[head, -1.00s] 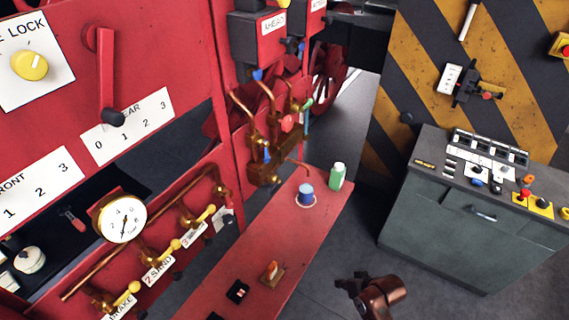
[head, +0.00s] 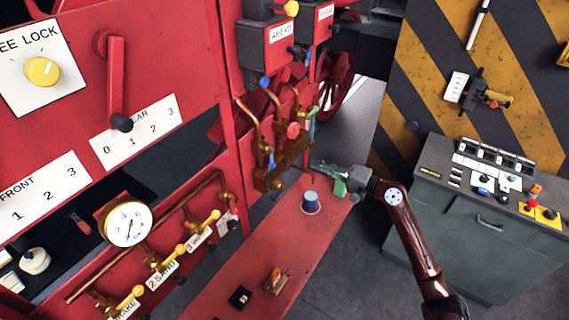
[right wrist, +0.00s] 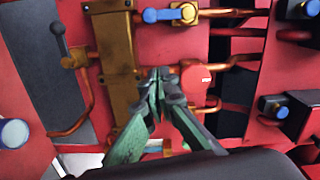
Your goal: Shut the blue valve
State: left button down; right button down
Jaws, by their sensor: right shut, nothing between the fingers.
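The blue valve (head: 269,158) is on the brass manifold (head: 268,180) on the red wall. In the right wrist view its blue lever (right wrist: 165,14) shows at the top, in line with its copper pipe, beside the brass block (right wrist: 112,60). My right gripper (head: 322,165) is shut and empty, to the right of the manifold in the head view. In the right wrist view its green fingertips (right wrist: 158,78) meet below the blue lever, apart from it in the picture, near the red valve handle (right wrist: 197,78). My left gripper is not in view.
A grey console (head: 465,220) is at the right.

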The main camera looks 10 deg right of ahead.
aim_at(272, 159)
jog(key=w+a+f+p, duration=0.1)
jog(key=w+a+p, duration=0.3)
jog(key=a, duration=0.6)
jog(key=shift+w+a+p, duration=0.25)
jog(key=shift+a+p, duration=0.15)
jog(key=shift+p, duration=0.1)
jog(key=shift+d+f+m, duration=0.1)
jog(key=shift+f+m, duration=0.05)
jog(key=shift+m, duration=0.15)
